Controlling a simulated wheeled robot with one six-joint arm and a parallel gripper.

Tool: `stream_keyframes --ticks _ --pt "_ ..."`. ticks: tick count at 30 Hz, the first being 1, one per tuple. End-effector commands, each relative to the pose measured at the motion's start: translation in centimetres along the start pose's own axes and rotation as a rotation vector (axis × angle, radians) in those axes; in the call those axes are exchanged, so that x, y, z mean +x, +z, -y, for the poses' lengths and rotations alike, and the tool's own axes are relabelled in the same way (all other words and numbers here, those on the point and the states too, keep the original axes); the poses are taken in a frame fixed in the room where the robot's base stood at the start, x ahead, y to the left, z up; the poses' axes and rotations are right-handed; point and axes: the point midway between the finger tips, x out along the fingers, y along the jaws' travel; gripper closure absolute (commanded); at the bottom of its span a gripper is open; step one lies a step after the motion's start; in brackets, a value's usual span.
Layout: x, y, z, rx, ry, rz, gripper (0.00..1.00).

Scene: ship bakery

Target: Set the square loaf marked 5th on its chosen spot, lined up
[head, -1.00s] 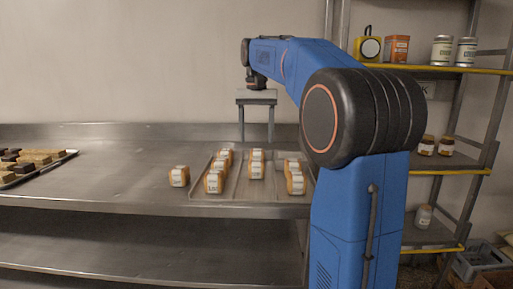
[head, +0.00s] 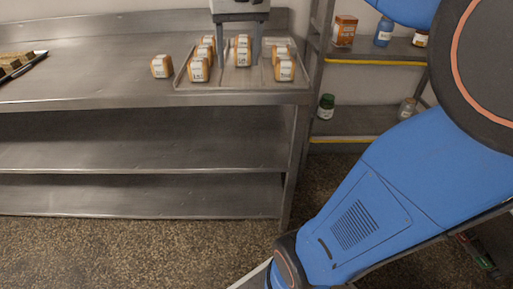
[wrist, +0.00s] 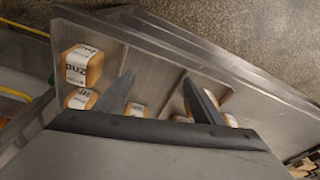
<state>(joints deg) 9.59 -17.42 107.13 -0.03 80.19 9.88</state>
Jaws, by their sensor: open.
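Several square loaves with golden crust and white printed labels are in view. Most stand in rows in a shallow metal tray (head: 262,87). One loaf (head: 161,67) stands on the table just left of the tray. The print is too small to tell which loaf is marked 5th. My gripper (head: 238,56) is open and empty, pointing down over the tray. In the wrist view, its fingers (wrist: 159,77) are spread above a bare part of the tray (wrist: 148,62). A loaf (wrist: 83,65) lies left of them. Other loaves are partly hidden behind the fingers and palm.
The steel table (head: 90,75) has free room left of the loose loaf. A dark tray of baked goods (head: 18,66) is at the far left. A shelf rack (head: 355,122) with jars and a tin stands to the right. Low dividers run along the loaf tray.

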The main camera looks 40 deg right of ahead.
Motion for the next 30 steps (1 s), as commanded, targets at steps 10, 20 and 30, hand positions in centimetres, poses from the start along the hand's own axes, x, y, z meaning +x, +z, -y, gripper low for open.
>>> stream_keyframes --ticks 10,20,30 --pt "6.9 11.8 0.7 -0.172 -0.035 -0.116 0.38" --pt "14.5 20.5 0.1 -0.308 -0.064 -0.211 0.38" --pt "16.3 22.1 -0.1 -0.336 -0.070 -0.234 0.38"
